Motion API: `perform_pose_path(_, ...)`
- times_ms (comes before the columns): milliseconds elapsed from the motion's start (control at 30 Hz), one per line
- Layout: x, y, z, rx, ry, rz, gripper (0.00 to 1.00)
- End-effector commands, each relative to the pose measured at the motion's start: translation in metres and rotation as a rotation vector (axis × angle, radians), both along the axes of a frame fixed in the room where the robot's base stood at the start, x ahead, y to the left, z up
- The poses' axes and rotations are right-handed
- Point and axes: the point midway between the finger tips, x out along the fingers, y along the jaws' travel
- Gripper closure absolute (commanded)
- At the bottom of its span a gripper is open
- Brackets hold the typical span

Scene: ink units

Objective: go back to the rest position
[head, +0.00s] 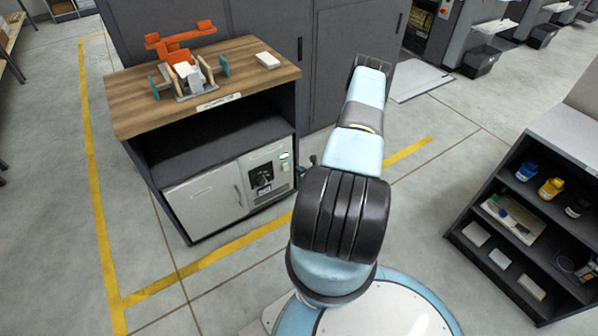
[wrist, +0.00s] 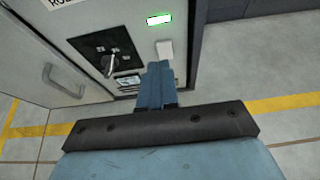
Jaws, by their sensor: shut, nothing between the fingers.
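My gripper (wrist: 155,84) shows in the wrist view with its blue fingers together and nothing between them. It is in front of the cabinet's control panel (wrist: 105,55), and its fingertips overlap the area just below a small white block on the panel (wrist: 164,48). I cannot tell whether they touch it. In the head view my arm reaches away from my base, and its links hide most of the gripper. The same panel shows there on the right of the cabinet front (head: 264,174), with a dark dial plate and a small lit green-edged display.
The cabinet has a pale door (head: 208,204) that looks shut, an open dark shelf and a wooden top (head: 140,92) bearing an orange and grey fixture (head: 184,72) and a white block (head: 267,60). A dark shelf unit (head: 540,215) stands at right. Floor between is clear.

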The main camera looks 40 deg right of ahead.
Motion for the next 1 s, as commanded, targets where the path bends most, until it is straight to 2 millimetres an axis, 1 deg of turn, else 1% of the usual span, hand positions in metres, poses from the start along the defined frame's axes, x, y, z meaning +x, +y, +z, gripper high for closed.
perform_pose_path(500,0.0,-0.001,0.0,0.0,-0.001,-0.001,1.0)
perform_pose_path(567,0.002,-0.001,0.003,-0.003,-0.004,0.007,1.0)
perform_pose_path(600,0.005,0.0,0.008,-0.006,-0.009,0.018,1.0)
perform_pose_path(667,0.012,0.001,0.02,-0.016,-0.021,0.044,1.0)
perform_pose_path(767,0.03,0.006,0.051,-0.04,-0.054,0.122,1.0)
perform_pose_path(900,0.058,0.021,0.106,-0.085,-0.104,0.264,1.0)
perform_pose_path(967,0.068,0.028,0.13,-0.106,-0.124,0.327,1.0)
perform_pose_path(1000,0.074,0.035,0.146,-0.121,-0.137,0.368,1.0)
